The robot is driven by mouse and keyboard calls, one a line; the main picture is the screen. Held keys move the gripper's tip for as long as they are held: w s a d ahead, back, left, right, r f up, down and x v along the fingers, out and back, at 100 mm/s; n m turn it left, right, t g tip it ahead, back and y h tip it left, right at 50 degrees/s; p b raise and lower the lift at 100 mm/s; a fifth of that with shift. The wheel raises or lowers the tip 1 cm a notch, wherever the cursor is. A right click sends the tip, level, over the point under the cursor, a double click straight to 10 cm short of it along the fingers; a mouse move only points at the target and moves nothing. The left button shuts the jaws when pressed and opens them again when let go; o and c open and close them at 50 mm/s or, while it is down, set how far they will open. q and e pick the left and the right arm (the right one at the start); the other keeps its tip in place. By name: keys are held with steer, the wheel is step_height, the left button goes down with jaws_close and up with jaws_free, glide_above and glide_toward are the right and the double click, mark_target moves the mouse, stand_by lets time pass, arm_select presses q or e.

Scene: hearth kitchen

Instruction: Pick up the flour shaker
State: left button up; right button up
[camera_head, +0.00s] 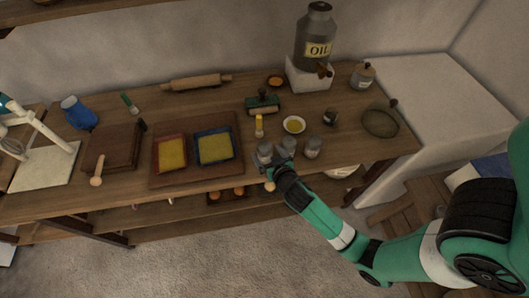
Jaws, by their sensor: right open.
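Three small greyish shakers stand near the front edge of the wooden table: a left one (265,146), a middle one (288,143) and a right one (313,147). Their labels are too small to read, so I cannot tell which is the flour shaker. My right gripper (270,159) is open at the left and middle shakers, reaching in from the front right. It covers their lower parts, and I cannot tell whether it touches either one. My left gripper is not in view.
Close behind the shakers are a small yellow-topped item (259,126), a dish (293,124) and a dark jar (330,116). A framed yellow tray (214,147) lies to the left. An oil can (315,38) stands on a white block at the back. A round pan (380,122) is at the right.

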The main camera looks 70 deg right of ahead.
steer(key=b+x, duration=0.1)
steer(key=x, duration=0.4)
steer(key=shift+w+d+f, duration=0.2)
steer(key=shift+w+d, duration=0.05)
steer(key=c, duration=1.5)
steer(key=shift+r, duration=0.15)
steer(key=shift+r, duration=0.25)
steer(key=r, duration=0.1)
steer(key=r+p, duration=0.2)
steer(key=r, duration=0.1)
steer(key=shift+s+a, duration=0.3)
steer(key=s+a+r, duration=0.1)
steer(key=s+r+p, duration=0.1)
steer(key=r, duration=0.1)
steer(key=s+a+r+p, duration=0.1)
steer(key=shift+a+r, duration=0.35)
steer(key=shift+r, duration=0.05)
steer(key=shift+s+d+f+p+v, duration=0.1)
steer(key=shift+s+f+p+v, duration=0.1)
steer(key=shift+p+v, duration=1.05)
steer(key=shift+s+d+f+p+v, duration=0.15)
steer(key=shift+p+v, duration=0.35)
steer(key=shift+v, duration=1.5)
steer(key=shift+s+f+p+v, duration=0.1)
steer(key=shift+s+p+v, duration=0.1)
steer(key=shift+p+v, duration=1.05)
